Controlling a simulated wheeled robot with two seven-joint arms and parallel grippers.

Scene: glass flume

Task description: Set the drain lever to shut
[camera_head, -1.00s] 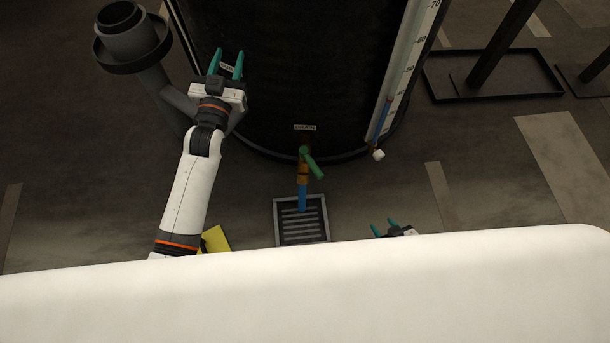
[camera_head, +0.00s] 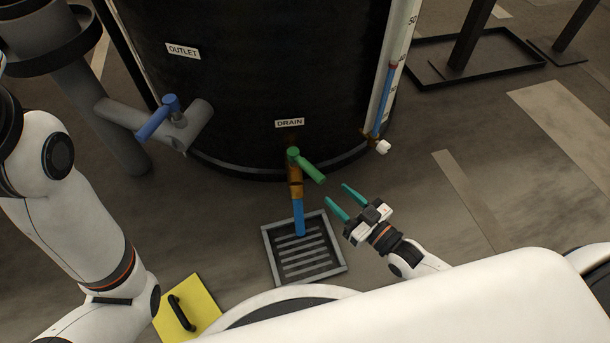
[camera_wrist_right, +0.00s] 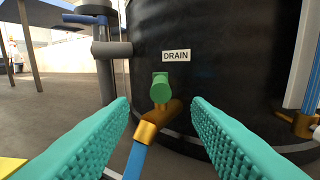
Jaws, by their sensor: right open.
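The green drain lever (camera_head: 308,166) sits on a brass valve (camera_head: 295,184) at the foot of the black tank, below the DRAIN label (camera_head: 289,123). It sticks out from its pivot toward the lower right, at an angle to the pipe. My right gripper (camera_head: 338,193) is open and empty, just right of and below the lever's free end, not touching it. In the right wrist view the lever (camera_wrist_right: 161,89) points toward the camera, seen between the open fingers and beyond them. My left arm is at the left; its gripper is out of view.
A blue hose (camera_head: 299,217) runs from the valve to a floor grate (camera_head: 268,257). The grey outlet pipe with a blue lever (camera_head: 157,120) is at left. A yellow plate with a black handle (camera_head: 206,303) lies near my base. A blue gauge tube (camera_head: 384,100) stands at right.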

